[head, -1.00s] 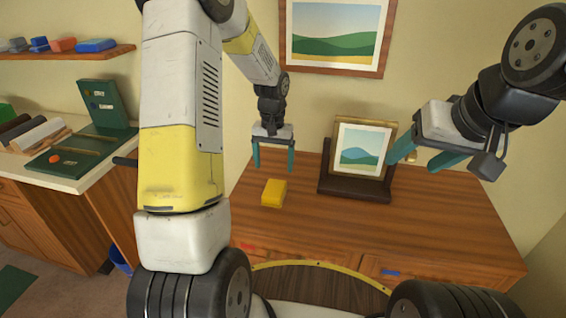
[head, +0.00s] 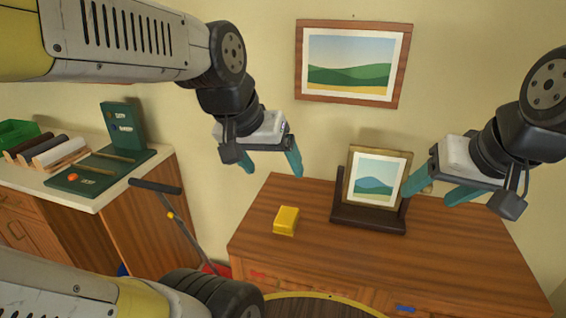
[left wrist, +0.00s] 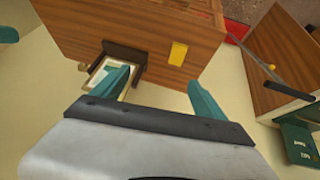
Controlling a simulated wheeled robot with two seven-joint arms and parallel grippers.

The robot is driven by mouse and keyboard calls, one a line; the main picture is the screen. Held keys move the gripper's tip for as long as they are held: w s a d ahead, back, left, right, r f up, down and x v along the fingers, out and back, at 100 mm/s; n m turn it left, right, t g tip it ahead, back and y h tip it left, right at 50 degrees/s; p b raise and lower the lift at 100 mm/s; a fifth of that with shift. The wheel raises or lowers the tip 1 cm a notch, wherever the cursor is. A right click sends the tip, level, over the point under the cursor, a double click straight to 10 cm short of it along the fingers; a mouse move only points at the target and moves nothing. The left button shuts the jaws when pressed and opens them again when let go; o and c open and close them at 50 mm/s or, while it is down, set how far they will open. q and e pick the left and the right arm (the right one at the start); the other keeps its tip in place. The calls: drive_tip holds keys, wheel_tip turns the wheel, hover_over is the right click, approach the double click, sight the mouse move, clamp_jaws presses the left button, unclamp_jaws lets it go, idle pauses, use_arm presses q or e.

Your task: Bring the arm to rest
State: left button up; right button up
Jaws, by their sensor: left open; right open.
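My left gripper (head: 270,162) is open and empty in the head view, raised above the back left of the wooden table (head: 262,232). Its teal fingers also show in the left wrist view (left wrist: 160,90), apart and with nothing between them. My right gripper (head: 424,192) is open on the right, above the table. One of its fingers overlaps the right edge of the framed picture (head: 377,186) in the head view; I cannot tell whether they touch. The picture stands upright on a dark stand (head: 368,218). A yellow block (head: 286,220) lies on the table to its left.
A side counter (head: 95,195) at the left holds a green board (head: 122,127) and several rolls (head: 55,153). A black-handled pole (head: 175,213) stands between counter and table. A landscape picture (head: 352,62) hangs on the wall. The table's front left is clear.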

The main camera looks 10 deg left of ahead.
use_arm(q)
drive_tip(key=shift+s+d+r+t, duration=0.1)
drive_tip(key=shift+s+t, duration=0.05)
drive_tip(key=shift+s, duration=0.4)
drive_tip(key=shift+s+d+t, duration=0.1)
drive_tip(key=shift+s+t, duration=0.05)
drive_tip(key=shift+s, duration=0.35)
idle(0.4)
